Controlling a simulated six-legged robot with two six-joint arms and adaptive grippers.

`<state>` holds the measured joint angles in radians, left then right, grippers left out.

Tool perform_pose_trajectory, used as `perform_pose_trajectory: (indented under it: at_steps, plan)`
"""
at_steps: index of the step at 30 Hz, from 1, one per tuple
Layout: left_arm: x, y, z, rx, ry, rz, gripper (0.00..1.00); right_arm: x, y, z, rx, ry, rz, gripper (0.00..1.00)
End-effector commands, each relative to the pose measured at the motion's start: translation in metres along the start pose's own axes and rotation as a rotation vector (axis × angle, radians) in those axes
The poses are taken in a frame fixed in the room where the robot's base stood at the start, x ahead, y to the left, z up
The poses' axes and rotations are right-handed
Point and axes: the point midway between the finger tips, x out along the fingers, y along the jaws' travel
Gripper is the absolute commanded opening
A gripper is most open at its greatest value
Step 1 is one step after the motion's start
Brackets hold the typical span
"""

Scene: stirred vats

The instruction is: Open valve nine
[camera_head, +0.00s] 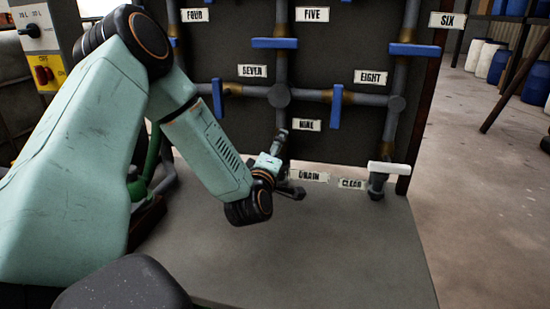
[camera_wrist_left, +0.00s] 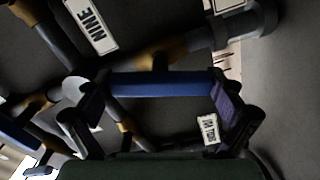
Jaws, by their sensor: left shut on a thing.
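The label NINE (camera_head: 306,125) is on the dark panel in the head view, and it shows at the upper left of the left wrist view (camera_wrist_left: 91,24). The blue handle (camera_wrist_left: 160,85) of the valve beside that label spans between my left gripper's fingers in the wrist view. My left gripper (camera_head: 287,165) is at the pipe below the label, shut on this handle by its two ends. In the head view the gripper and wrist hide the handle. My right gripper is in neither view.
Blue handles of other valves sit above, near the labels SEVEN (camera_head: 252,71) and EIGHT (camera_head: 371,77). A white-topped tap (camera_head: 388,169) stands at right. The grey bench top (camera_head: 350,250) is bare in front.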

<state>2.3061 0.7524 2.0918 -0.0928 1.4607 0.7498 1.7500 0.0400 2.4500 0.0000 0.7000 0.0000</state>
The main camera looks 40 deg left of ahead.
Motion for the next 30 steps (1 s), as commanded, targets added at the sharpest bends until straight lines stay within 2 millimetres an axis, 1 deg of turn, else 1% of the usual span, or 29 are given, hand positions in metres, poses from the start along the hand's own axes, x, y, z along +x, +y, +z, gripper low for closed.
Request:
perform_pose_trajectory:
  at_steps: [1, 3, 12, 19, 30]
  plan:
    - [0.000, -0.001, 0.000, -0.043, 0.003, 0.002, 0.62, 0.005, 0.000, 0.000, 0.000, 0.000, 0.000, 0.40]
    - [0.000, -0.001, 0.000, -0.098, 0.003, 0.002, 0.62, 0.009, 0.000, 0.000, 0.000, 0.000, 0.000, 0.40]
    - [0.000, -0.001, -0.001, -0.280, 0.003, 0.002, 0.62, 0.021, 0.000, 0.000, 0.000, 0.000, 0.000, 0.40]
    - [0.000, 0.000, -0.001, -0.349, 0.002, 0.002, 0.62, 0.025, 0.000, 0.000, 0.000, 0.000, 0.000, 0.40]
    - [0.000, 0.000, -0.001, -0.372, 0.002, 0.001, 0.62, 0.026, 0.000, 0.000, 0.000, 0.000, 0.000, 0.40]
